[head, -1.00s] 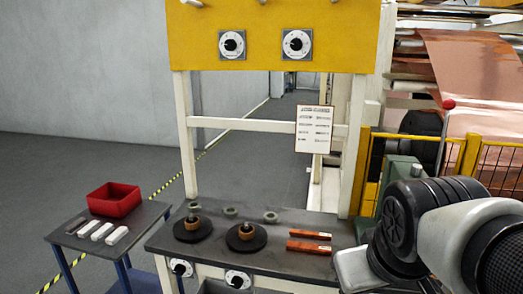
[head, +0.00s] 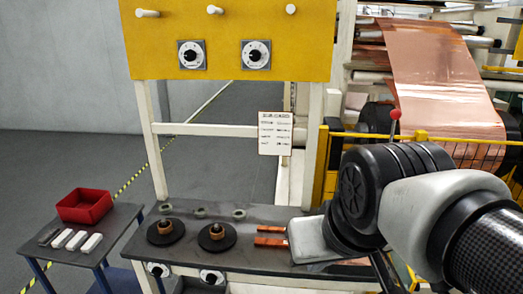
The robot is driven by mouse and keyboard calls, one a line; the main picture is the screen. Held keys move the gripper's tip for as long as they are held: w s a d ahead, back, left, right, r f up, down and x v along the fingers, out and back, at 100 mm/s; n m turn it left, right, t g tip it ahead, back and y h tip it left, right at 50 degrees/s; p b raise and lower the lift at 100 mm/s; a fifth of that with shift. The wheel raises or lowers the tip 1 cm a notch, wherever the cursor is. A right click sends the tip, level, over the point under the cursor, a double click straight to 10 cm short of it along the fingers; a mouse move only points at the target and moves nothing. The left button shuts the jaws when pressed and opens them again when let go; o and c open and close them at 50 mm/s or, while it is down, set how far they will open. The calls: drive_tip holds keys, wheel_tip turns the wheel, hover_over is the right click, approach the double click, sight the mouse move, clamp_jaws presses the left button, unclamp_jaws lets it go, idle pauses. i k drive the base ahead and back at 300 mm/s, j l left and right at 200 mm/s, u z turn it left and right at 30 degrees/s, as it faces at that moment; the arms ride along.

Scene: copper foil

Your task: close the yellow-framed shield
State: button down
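The yellow-framed shield is partly in view at the right of the head view, as a yellow frame (head: 380,134) with dark mesh in front of the copper foil machine. My arm covers much of it, so I cannot tell how far open it stands. A lever with a red knob (head: 394,114) rises in front of the frame. My arm reaches in from the right edge, over the right end of the grey bench. My gripper's fingers do not show.
The grey bench (head: 285,216) holds two black discs (head: 217,238), rings and orange-red bars (head: 270,241). A side table at left carries a red bin (head: 84,206) and pale blocks (head: 76,240). A yellow panel (head: 235,40) stands above. Copper foil (head: 440,75) runs behind the shield.

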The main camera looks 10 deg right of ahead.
sight(406, 273)
drive_tip(key=l+u, duration=0.25)
drive_tip(key=l, duration=0.8)
drive_tip(key=l+u, duration=0.2)
drive_tip(key=l, duration=0.85)
drive_tip(key=k+l+u, duration=0.1)
drive_tip(key=k+l, duration=0.15)
drive_tip(key=k, duration=0.15)
